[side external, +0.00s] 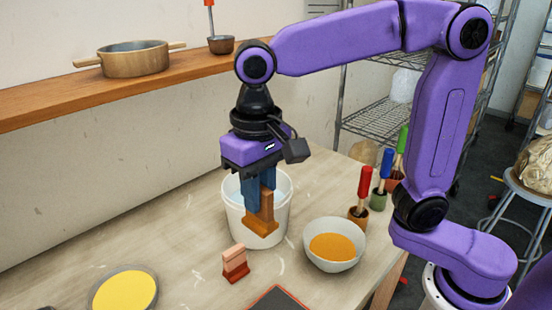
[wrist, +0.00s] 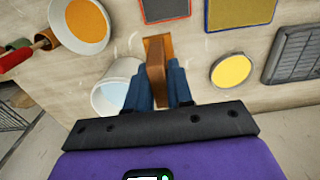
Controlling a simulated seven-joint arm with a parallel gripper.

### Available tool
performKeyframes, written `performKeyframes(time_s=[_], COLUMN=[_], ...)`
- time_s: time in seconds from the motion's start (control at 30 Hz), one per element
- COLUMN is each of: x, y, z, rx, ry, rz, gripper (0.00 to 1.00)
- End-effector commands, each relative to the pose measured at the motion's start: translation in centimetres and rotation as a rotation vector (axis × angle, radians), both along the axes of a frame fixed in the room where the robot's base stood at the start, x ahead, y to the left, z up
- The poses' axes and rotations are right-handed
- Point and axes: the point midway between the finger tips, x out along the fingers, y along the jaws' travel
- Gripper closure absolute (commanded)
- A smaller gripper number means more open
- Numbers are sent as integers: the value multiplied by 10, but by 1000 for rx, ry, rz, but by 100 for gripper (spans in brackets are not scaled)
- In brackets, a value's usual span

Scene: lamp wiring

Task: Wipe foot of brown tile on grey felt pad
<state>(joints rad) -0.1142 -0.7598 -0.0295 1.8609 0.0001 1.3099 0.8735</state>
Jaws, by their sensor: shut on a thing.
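My gripper (side external: 261,190) points down and is shut on the brown tile (side external: 265,208). The tile hangs upright with its wider orange-brown foot (side external: 261,226) lowest. In the side view the tile overlaps the white bucket; its exact height is hard to tell. In the wrist view the tile (wrist: 156,62) stands between the two blue fingers (wrist: 160,88), foot farthest from me. A grey pad with a red rim (wrist: 165,8) is partly in view beyond the foot, apart from it. In the side view a dark red-edged pad (side external: 278,299) is cut off at the bottom.
A white bucket (side external: 237,222) and a bowl of orange stuff (side external: 333,258) stand close by. A small pink tile with a dark red foot (side external: 235,263) stands in front. A round yellow dish (side external: 125,289), an olive pad (wrist: 240,12) and brushes (side external: 363,195) are also on the table.

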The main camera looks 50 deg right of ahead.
Motion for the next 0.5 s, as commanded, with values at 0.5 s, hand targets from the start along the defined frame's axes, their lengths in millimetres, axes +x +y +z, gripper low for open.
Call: performKeyframes(time_s=[0.5], x=[-62], y=[61], z=[-22], rx=[-5], ry=[3], rz=[-3], gripper=[100])
